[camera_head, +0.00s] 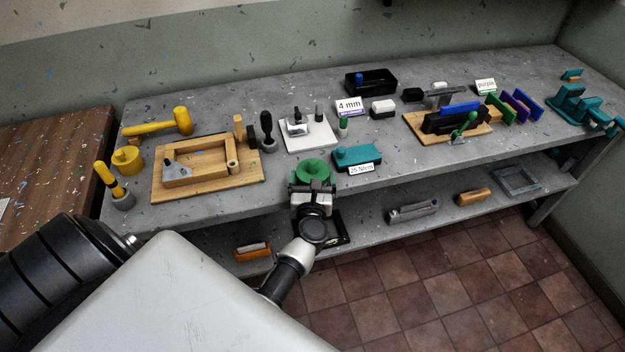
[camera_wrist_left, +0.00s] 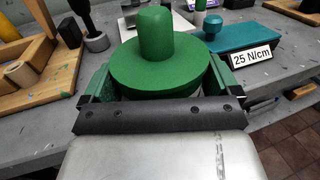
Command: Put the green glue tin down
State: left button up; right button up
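The green glue tin (camera_head: 313,168) has a wide round lid with a thick knob on top. It is upright at the front edge of the grey workbench (camera_head: 222,206). My left gripper (camera_head: 312,188) reaches it from the front. In the left wrist view the tin (camera_wrist_left: 158,66) sits between the two fingers of the left gripper (camera_wrist_left: 157,92), which are shut on its sides. The tin's underside is hidden, so I cannot tell whether it touches the bench. My right gripper is not in view.
A teal torque block (camera_head: 352,156) labelled 25 N/cm stands just right of the tin. A wooden frame fixture (camera_head: 205,190) lies to the left, and a white plate (camera_head: 320,142) behind. Bare bench shows right of the teal block. A lower shelf (camera_head: 370,240) holds several items.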

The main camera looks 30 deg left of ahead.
pick_arm(q)
jog(key=shift+o, duration=0.6)
jog(key=shift+r, duration=0.15)
jog(key=shift+s+d, duration=0.15)
jog(key=shift+s, duration=0.1)
jog(key=b+v, duration=0.1)
jog(key=v, duration=0.9)
jog(key=shift+d+f, duration=0.15)
jog(key=shift+f, duration=0.25)
